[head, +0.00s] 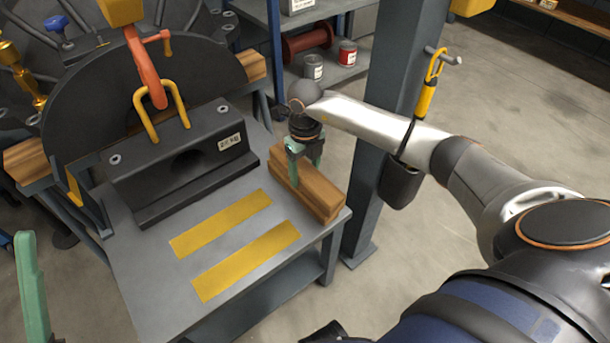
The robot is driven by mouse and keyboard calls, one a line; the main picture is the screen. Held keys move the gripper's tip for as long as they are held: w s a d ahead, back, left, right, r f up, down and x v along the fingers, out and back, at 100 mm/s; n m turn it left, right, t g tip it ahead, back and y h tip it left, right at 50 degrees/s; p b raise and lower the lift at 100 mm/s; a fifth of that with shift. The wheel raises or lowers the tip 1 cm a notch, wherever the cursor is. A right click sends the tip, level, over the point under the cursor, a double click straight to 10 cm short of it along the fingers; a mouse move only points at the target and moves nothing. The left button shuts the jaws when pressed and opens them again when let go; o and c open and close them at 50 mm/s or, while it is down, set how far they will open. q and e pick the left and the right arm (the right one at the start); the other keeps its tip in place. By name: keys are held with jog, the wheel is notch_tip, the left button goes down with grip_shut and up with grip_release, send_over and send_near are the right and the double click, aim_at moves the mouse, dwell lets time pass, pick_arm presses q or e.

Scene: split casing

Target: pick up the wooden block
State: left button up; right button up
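The wooden block (318,193) is a long brown bar lying along the right edge of the grey table (215,285). My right gripper (304,168) has its green fingers pointing down at the block's middle. One finger is over the near side and the other is at the far side, partly hidden by the block. I cannot tell whether they press on it. The block appears to rest on the table. A green finger of my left gripper (32,290) shows at the lower left edge, away from the block; the rest of it is out of view.
A dark casing part (185,170) with a yellow handle, under an orange hook (147,70), stands left of the block. Two yellow strips (245,262) mark bare tabletop. A grey post (385,125) with a hanging yellow-handled tool (427,95) stands close right of the table.

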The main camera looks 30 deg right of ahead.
grip_shut()
dwell(0.3)
jog(key=shift+r, duration=0.1)
